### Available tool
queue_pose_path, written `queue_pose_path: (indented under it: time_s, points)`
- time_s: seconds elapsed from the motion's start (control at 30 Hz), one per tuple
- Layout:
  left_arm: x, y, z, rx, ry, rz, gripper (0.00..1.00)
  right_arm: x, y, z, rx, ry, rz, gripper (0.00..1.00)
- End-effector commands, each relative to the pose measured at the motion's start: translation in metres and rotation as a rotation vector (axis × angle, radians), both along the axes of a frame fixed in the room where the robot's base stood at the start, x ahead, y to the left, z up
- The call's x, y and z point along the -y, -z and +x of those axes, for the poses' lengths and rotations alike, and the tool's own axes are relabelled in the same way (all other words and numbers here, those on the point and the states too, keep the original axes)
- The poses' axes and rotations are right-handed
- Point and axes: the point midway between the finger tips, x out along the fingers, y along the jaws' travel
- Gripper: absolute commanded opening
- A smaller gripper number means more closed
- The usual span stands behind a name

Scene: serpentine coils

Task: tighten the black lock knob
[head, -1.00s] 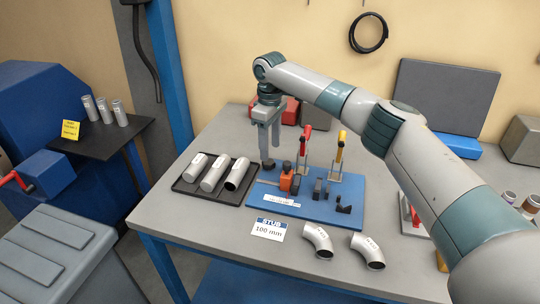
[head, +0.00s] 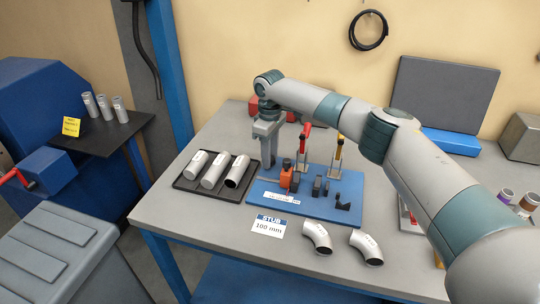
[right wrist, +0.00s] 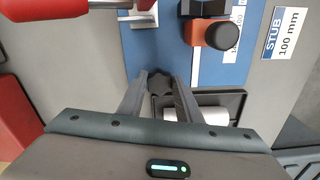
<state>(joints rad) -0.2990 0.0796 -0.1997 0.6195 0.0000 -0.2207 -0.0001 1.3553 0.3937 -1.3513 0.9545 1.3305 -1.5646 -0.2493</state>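A black lobed knob (right wrist: 159,83) shows in the right wrist view near the edge of the blue board, between my right fingertips. In the head view my right gripper (head: 268,166) points straight down at the board's left back corner and hides this knob. In the right wrist view its two fingers (right wrist: 158,77) stand apart, one on each side of the knob. I see no clear grip, and contact is hard to tell. An orange block (head: 286,178) with a black round top stands beside it; it also shows in the right wrist view (right wrist: 216,35). My left gripper is out of view.
The blue board (head: 325,205) also carries a red-handled clamp (head: 304,138), a yellow-handled clamp (head: 339,148) and small dark blocks. A black tray (head: 190,187) with metal tubes lies close on the left. Two elbows (head: 317,237) and a STUB card (head: 269,226) lie in front.

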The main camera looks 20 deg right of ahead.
Motion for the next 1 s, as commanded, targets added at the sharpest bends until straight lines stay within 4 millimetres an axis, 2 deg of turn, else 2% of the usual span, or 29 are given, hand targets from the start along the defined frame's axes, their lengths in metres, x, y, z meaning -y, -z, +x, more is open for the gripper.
queue_pose_path:
  time_s: [0.37,1.0]
  points:
    - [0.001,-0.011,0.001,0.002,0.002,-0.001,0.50,0.000,-0.002,-0.001,-0.003,0.052,0.001,0.09]
    - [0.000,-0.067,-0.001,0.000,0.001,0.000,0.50,-0.002,-0.003,-0.001,-0.002,0.438,0.001,0.09]
